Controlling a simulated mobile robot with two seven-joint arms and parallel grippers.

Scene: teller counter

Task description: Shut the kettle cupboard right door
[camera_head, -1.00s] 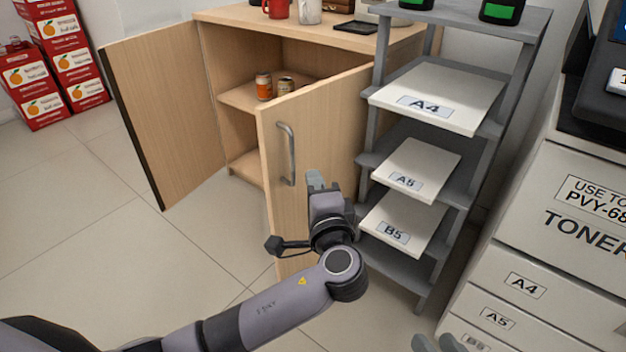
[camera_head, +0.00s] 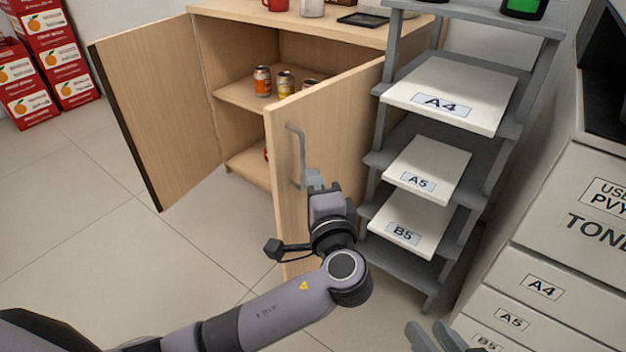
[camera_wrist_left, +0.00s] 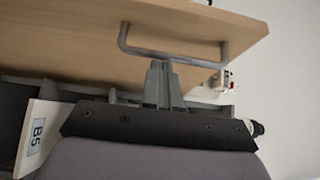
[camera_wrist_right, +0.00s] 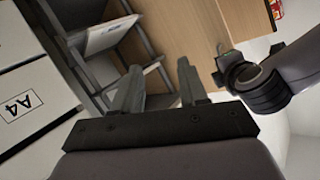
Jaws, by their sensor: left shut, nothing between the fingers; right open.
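The kettle cupboard (camera_head: 240,150) stands with both doors swung open. Its right door (camera_head: 330,130) is a light wood panel with a grey bar handle (camera_head: 297,155) on its outer face. My left gripper (camera_head: 313,180) is shut and empty at the door's outer face, close to the lower end of the handle. In the left wrist view the handle (camera_wrist_left: 170,54) runs just above the shut fingertips (camera_wrist_left: 158,70); whether they touch the door I cannot tell. My right gripper (camera_head: 432,335) is open and empty at the bottom edge, and its spread fingers (camera_wrist_right: 158,80) fill the right wrist view.
A grey shelf rack (camera_head: 400,275) with A4, A5 and B5 paper stacks stands close right of the door. The left door (camera_head: 155,115) is open. Cans (camera_head: 262,80) sit on the cupboard shelf. Red juice boxes (camera_head: 60,60) stand far left. The floor in front is clear.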

